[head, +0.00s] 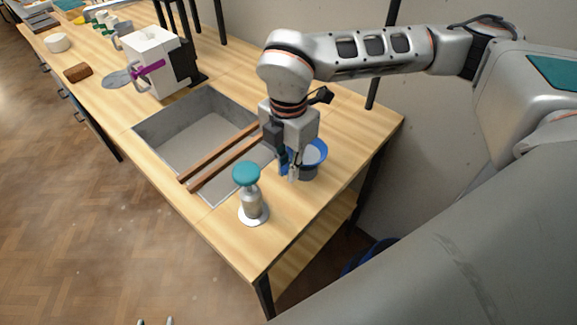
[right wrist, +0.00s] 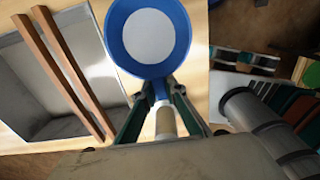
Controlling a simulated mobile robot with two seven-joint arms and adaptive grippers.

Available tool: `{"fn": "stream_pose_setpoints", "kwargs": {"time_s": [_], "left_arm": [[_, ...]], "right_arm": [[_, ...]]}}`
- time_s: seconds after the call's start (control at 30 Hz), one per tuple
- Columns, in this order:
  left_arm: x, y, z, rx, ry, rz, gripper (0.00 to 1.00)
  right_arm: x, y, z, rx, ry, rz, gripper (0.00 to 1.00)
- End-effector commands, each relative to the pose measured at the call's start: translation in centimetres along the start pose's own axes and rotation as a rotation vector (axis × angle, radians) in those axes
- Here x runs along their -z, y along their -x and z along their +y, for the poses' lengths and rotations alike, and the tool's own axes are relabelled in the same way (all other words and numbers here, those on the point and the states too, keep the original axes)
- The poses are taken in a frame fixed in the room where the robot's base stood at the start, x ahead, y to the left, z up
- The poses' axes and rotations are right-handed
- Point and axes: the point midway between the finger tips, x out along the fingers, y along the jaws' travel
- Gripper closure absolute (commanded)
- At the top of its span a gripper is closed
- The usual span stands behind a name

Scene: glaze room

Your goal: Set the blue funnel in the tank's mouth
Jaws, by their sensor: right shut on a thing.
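The blue funnel (head: 320,151) is at my right gripper (head: 291,176), over the near right part of the worktop. In the right wrist view the funnel (right wrist: 122,42) shows as a blue ring around a pale round middle. The right gripper (right wrist: 165,118) is shut on its narrow blue and cream part. A grey round body shows under the blue rim in the head view; I cannot tell whether it belongs to the funnel. My left gripper (head: 155,322) shows only two separated fingertips at the bottom edge.
A sink (head: 165,132) with two wooden bars (head: 222,155) across it lies left of the right gripper. A teal-topped object (head: 251,204) stands near the front edge. A brown block (head: 77,72) and a white round pot (head: 57,42) are farther left.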

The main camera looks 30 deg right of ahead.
Motion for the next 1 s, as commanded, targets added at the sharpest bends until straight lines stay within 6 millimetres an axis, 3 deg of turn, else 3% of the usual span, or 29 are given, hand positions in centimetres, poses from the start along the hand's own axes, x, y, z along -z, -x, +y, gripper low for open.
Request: {"fn": "stream_pose_setpoints", "kwargs": {"time_s": [0.07,0.1,0.17,0.6,1.0], "left_arm": [[-0.3,-0.1,0.1,-0.001,0.000,-0.003,0.60],[-0.3,-0.1,0.1,-0.001,0.000,-0.003,0.60],[-0.2,-0.1,0.1,-0.001,0.000,-0.003,0.60],[-0.3,-0.2,0.1,-0.001,-0.001,0.001,0.60],[0.4,0.1,-0.1,0.001,-0.001,0.007,0.60]], "right_arm": [[0.0,-0.2,0.0,0.001,0.000,0.000,1.00],[0.0,-0.3,0.0,0.001,0.000,0.000,0.86],[0.0,-0.2,0.0,0.001,0.000,0.000,0.72],[0.0,-0.6,0.0,0.002,0.001,0.000,0.72],[0.1,6.1,-0.1,-0.004,0.000,-0.001,0.72]]}}
